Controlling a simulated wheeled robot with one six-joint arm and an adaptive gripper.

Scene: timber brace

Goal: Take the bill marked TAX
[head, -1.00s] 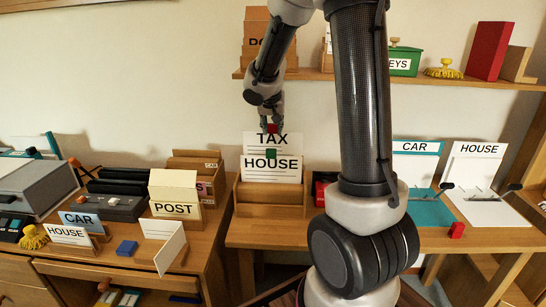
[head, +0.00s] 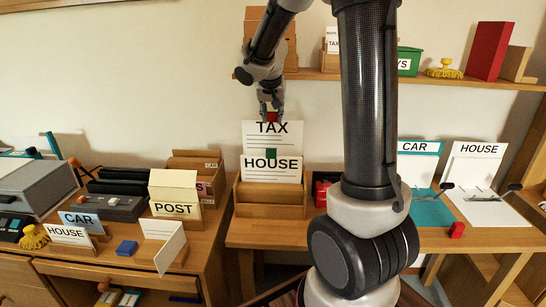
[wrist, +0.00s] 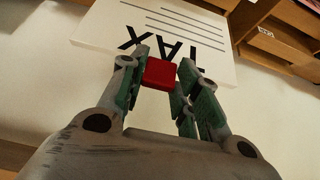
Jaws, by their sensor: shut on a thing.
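The TAX bill (head: 258,132) is a white card with black lettering and a red tab (head: 271,117) on its top edge. It stands upright behind the white HOUSE bill (head: 272,170), which has a green tab and sits in a wooden holder (head: 270,196). My gripper (head: 271,110) is above the TAX bill, shut on its red tab. In the wrist view the red tab (wrist: 159,74) sits between the green-padded fingers, with the TAX bill (wrist: 150,25) beyond it. The TAX bill's lower part is hidden behind the HOUSE bill.
A shelf (head: 310,75) with boxes runs above. CAR (head: 416,165) and HOUSE (head: 475,165) boards stand at the right. The left desk holds a POST box (head: 175,195) and small signs. A red-and-black item (head: 322,190) is right of the holder.

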